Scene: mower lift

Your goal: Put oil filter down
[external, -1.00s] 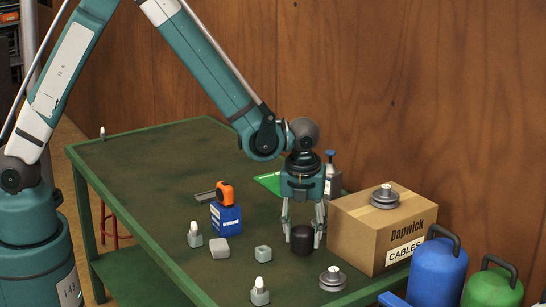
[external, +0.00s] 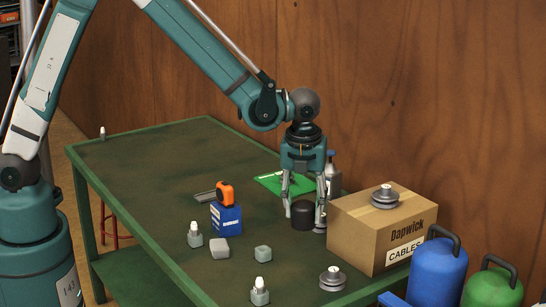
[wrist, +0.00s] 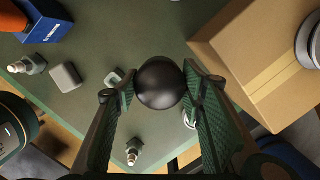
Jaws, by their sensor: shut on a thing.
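The oil filter (external: 302,216) is a short black cylinder. My gripper (external: 303,213) points down and is shut on it, one finger on each side. The filter is upright and appears a little above the green table (external: 150,180), left of the cardboard box. In the wrist view the filter (wrist: 160,83) shows as a dark round top between the two green-padded fingers (wrist: 160,90). The table right under it is partly hidden.
The cardboard box (external: 350,228) bears a grey pulley (external: 385,196); another pulley (external: 332,279) lies in front. Grey blocks (external: 263,253), spark plugs (external: 195,236) and a blue box (external: 226,219) with an orange tape measure (external: 225,192) stand left. The table's far left is mostly clear.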

